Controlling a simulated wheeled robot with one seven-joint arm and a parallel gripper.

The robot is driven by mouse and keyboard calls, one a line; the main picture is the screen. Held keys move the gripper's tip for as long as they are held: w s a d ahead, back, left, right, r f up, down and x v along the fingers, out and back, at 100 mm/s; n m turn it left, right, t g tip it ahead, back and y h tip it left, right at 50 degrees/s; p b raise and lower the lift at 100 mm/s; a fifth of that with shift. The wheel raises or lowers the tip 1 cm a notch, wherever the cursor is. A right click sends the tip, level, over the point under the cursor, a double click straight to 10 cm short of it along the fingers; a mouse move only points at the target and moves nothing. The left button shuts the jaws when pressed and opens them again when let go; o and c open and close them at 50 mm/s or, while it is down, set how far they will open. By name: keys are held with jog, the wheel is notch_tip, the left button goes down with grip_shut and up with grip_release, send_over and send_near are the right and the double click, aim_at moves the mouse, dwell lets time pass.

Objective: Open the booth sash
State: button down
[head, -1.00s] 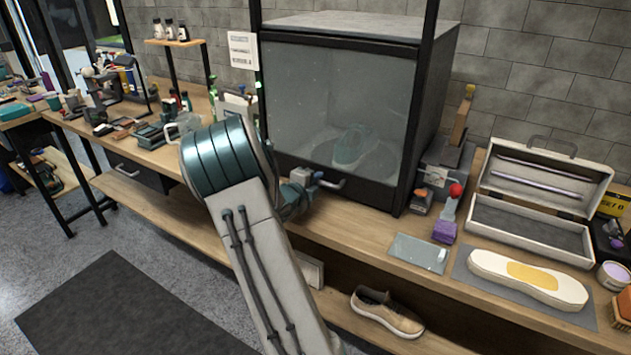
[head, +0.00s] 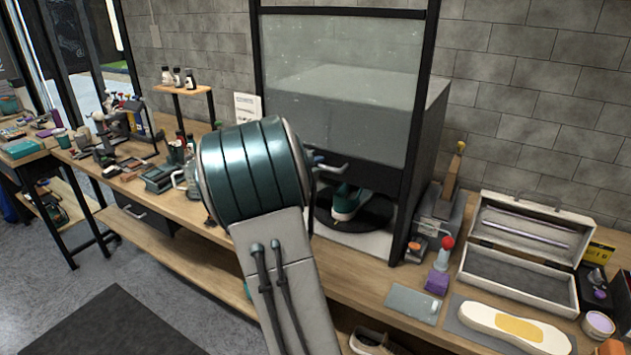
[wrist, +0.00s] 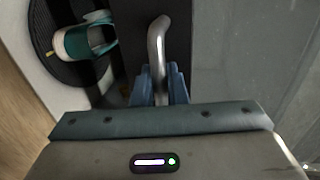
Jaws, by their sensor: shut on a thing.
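The booth sash (head: 340,75) is a glass pane in a dark frame, raised well above the booth floor. Its metal handle (head: 330,168) sits on the dark lower rail. In the wrist view the handle (wrist: 156,50) runs between the blue fingers of my gripper (wrist: 160,85), which is shut on it. In the head view my arm hides most of the gripper. Below the raised rail, a teal and white sneaker (head: 349,203) stands on a black round turntable (head: 372,217) inside the booth. The sneaker also shows in the wrist view (wrist: 85,42).
Bottles (head: 178,78) stand on a small shelf at left. Bare bench shows before the booth.

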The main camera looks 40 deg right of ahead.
jog(key=p, duration=0.6)
send_near(324, 124)
jog(key=x, duration=0.5)
jog(key=shift+d+r, duration=0.1)
jog(key=shift+d, duration=0.15)
jog(key=c, duration=1.6)
grip_release()
jog(key=shift+o, duration=0.2)
jog(key=b+v, duration=0.3)
jog(key=v, duration=1)
jog(key=shift+s+a, duration=0.15)
jog(key=shift+a, duration=0.2)
